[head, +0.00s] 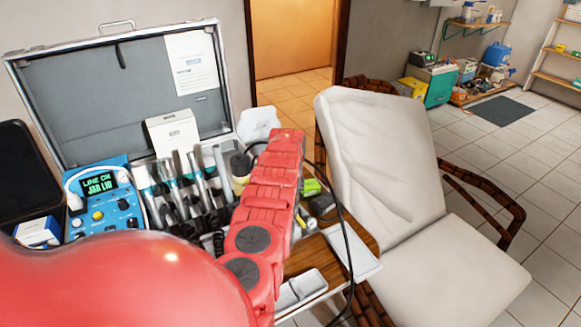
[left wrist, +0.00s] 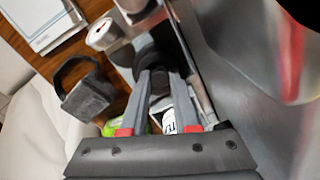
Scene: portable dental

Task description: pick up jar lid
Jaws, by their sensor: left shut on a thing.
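In the left wrist view my left gripper (left wrist: 160,76) is shut on a small dark piece, which looks like the jar lid (left wrist: 154,54). The lid's outline is partly hidden by the fingers and dark surroundings. In the head view a beige jar with a dark top (head: 240,166) stands beside my red arm, at the right end of the open case. My left gripper is hidden behind that arm in the head view. I cannot tell whether the lid is clear of a jar. My right gripper is not in view.
The open case (head: 125,95) holds several metal handpieces (head: 185,180) and a blue device (head: 105,205). A wooden side table (head: 315,258) bears a white tray (head: 352,250). A pale chair (head: 385,150) stands right.

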